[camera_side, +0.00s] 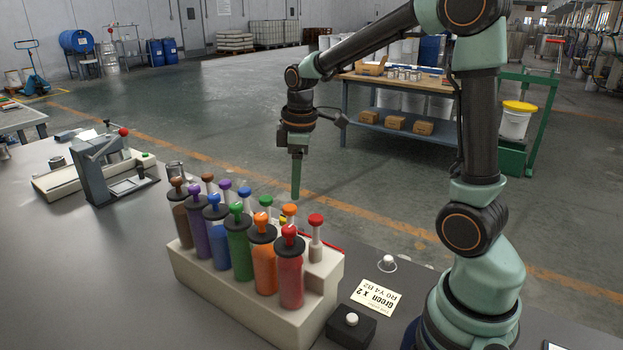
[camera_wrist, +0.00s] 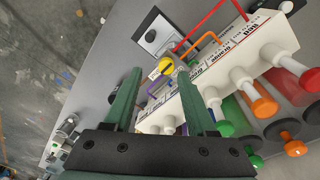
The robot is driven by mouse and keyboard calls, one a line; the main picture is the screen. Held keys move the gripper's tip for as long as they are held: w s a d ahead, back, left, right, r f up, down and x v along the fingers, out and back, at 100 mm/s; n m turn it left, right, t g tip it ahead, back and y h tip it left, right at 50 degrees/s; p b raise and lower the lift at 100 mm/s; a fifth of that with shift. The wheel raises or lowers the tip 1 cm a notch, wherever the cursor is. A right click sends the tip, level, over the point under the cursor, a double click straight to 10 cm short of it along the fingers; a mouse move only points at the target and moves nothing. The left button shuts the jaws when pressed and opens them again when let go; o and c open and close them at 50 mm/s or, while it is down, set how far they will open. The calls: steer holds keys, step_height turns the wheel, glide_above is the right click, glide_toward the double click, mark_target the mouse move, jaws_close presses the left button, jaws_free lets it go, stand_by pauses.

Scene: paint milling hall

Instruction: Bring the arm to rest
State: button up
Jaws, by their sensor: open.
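My gripper (camera_side: 297,196) hangs pointing down in the side view, above and behind the cream rack (camera_side: 225,300). In the wrist view my gripper (camera_wrist: 159,73) has its two green fingers spread apart, with nothing held between them. A yellow-topped item (camera_wrist: 166,65) shows beyond the fingertips. The rack also shows in the wrist view (camera_wrist: 270,32), with labels along its side. My arm is raised and bent, reaching left from its base at the lower right.
The rack holds several colour-topped plungers, including a red one (camera_side: 290,275). A written card (camera_side: 375,298) and a black box with a white button (camera_side: 351,329) lie right of it. A lever device (camera_side: 100,175) stands at left. The grey tabletop (camera_side: 90,270) is clear in front.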

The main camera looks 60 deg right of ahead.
steer(key=s+a+r+m+t, duration=0.4)
steer(key=s+a+r+m, duration=0.2)
steer(key=s, duration=0.4)
steer(key=shift+a+m, duration=0.6)
steer(key=shift+a, duration=0.7)
